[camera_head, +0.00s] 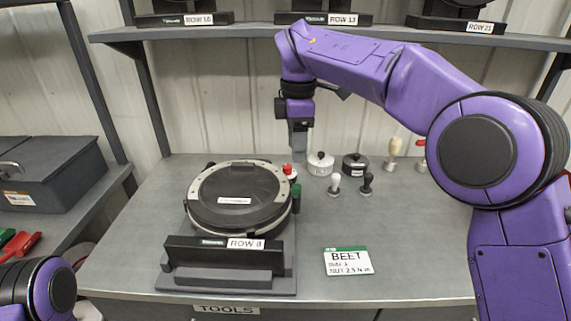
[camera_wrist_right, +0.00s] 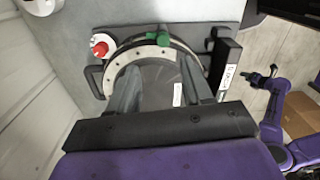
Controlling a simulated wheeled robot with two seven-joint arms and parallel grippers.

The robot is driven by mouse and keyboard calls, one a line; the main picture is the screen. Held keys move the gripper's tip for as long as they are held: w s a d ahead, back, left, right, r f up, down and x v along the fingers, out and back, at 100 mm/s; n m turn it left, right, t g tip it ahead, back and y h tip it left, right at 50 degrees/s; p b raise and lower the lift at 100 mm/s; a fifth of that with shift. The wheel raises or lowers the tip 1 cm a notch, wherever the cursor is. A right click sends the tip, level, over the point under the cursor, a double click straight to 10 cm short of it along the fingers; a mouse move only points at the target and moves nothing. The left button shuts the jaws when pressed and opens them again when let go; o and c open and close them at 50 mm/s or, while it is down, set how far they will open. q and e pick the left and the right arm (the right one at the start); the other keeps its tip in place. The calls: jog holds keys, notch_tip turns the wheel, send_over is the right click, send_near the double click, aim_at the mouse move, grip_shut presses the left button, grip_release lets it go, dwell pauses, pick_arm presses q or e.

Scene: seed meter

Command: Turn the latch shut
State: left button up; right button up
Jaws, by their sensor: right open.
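The round seed meter (camera_head: 238,195) sits on the bench in a dark stand labelled ROW, its dark lid ringed by a pale rim. A small green part (camera_head: 296,190), which looks like the latch, is at the rim's right side; it also shows in the wrist view (camera_wrist_right: 160,39). Its exact angle is hard to read. My right gripper (camera_head: 299,145) hangs above and behind the meter's right side. In the wrist view its open, empty fingers (camera_wrist_right: 158,70) span the meter, apart from the green part. My left arm shows in the wrist view, its gripper (camera_wrist_right: 262,78) small and unclear.
A red-topped white part (camera_wrist_right: 102,45) stands beside the rim. Round canisters (camera_head: 320,164) and several small knobbed tools stand behind right. A BEET card (camera_head: 348,261) lies at the front right. A shelf (camera_head: 240,32) with more units crosses above. The bench's right middle is clear.

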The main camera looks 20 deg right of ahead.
aim_at(296, 186)
notch_tip(296, 186, down, 10)
jog(key=shift+a+f, duration=0.1)
jog(key=shift+s+r, duration=0.25)
jog(key=shift+s, duration=0.3)
jog(key=c, duration=0.3)
pick_arm(q)
jog(key=shift+s+r, duration=0.1)
jog(key=shift+r, duration=0.1)
pick_arm(e)
jog(key=shift+f, duration=0.1)
grip_shut()
